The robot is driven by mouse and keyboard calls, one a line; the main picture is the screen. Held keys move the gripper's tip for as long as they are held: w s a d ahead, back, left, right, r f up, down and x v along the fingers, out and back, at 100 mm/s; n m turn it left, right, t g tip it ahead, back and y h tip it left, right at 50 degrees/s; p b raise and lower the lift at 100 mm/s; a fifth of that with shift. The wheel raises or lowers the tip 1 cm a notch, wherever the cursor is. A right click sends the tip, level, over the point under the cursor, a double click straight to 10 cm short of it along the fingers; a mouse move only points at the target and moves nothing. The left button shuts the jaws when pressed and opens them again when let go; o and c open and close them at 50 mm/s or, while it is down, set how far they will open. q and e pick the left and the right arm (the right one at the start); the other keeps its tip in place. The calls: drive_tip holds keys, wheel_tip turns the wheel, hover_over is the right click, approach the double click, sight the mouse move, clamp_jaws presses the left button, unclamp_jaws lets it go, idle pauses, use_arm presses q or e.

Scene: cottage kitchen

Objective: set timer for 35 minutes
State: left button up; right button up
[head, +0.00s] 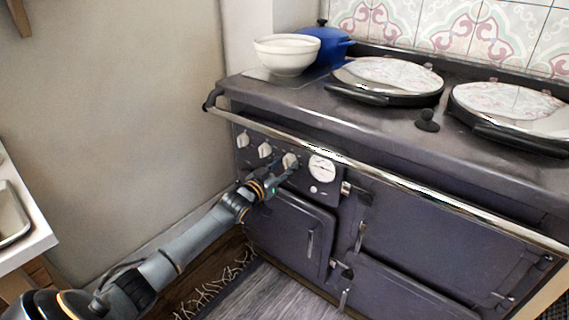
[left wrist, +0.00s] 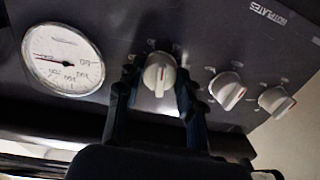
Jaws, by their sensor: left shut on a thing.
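A row of white knobs sits on the dark front panel of the range cooker. My left gripper (head: 286,170) is at the white knob (head: 290,160) nearest the round white dial gauge (head: 321,168). In the left wrist view, the fingers of my left gripper (left wrist: 158,88) are shut on this knob (left wrist: 159,72), one on each side. The knob has a reddish mark on its face. Small marks around it are too small to read, and no label saying timer can be made out. My right gripper is not in view.
Two other knobs (left wrist: 227,90) (left wrist: 275,101) sit beside the held one. A chrome rail (head: 400,182) runs along the cooker front above the panel. A white bowl (head: 287,55) and a blue pot (head: 328,43) stand on top. A counter (head: 30,235) is at far left.

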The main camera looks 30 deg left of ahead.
use_arm(q)
drive_tip(key=shift+f+m, duration=0.15)
drive_tip(key=shift+m, duration=0.65)
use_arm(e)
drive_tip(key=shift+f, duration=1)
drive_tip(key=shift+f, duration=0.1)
use_arm(q)
drive_tip(key=o, duration=1.2)
drive_tip(key=shift+c, duration=0.2)
drive_tip(key=shift+s, duration=0.15)
drive_tip(key=s, duration=1.1)
drive_tip(key=shift+s, duration=0.4)
drive_tip(key=shift+a, duration=0.1)
